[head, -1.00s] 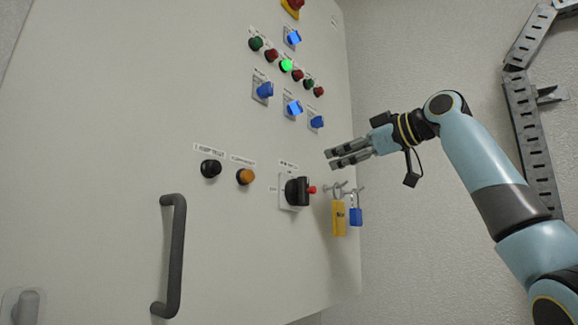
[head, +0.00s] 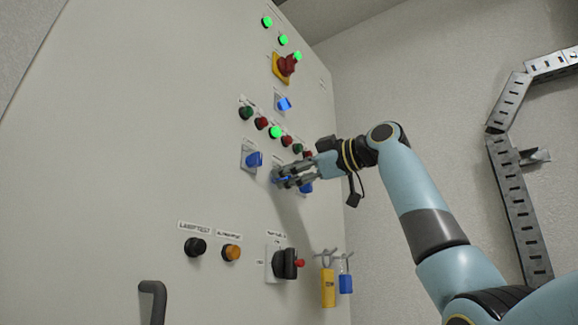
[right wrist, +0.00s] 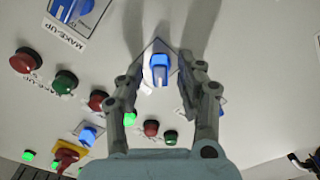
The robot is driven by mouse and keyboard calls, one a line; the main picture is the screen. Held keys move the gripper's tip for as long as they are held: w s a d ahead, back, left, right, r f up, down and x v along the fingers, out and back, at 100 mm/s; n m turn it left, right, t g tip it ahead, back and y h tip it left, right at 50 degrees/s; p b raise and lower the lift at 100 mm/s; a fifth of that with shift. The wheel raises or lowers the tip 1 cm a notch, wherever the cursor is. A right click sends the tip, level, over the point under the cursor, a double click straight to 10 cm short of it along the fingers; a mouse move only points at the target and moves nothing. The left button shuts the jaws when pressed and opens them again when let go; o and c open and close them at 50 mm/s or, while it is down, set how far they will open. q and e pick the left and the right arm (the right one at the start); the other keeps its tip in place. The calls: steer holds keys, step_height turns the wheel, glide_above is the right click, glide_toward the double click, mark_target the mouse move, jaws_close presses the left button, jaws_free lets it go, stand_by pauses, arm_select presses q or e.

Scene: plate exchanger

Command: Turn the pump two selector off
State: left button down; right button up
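Three blue selectors sit in a row on the cabinet front. The middle one, which I take to be the pump two selector (right wrist: 160,66), stands between my right gripper's fingers in the right wrist view. Its handle looks roughly upright there. My right gripper (head: 283,178) is open, with a finger on each side of the handle and a gap showing on both sides. In the head view the fingers mostly hide this selector. The left selector (head: 254,159) and right selector (head: 306,188) flank it. My left gripper is not in view.
Indicator lamps and push buttons, one lit green (head: 275,132), run just above. A red emergency stop (head: 287,65) is higher up. Below are a black rotary switch (head: 285,264), a yellow padlock (head: 328,288) and a blue padlock (head: 345,283).

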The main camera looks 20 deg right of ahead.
steer(key=shift+w, duration=0.15)
jaws_close()
stand_by(0.4)
steer(key=shift+d+r+m+p, duration=0.1)
steer(key=shift+m+p, duration=0.25)
steer(key=shift+m, duration=1.85)
steer(key=shift+r+m+p, duration=0.1)
steer(key=shift+m+p, duration=0.2)
steer(key=shift+m, duration=1.9)
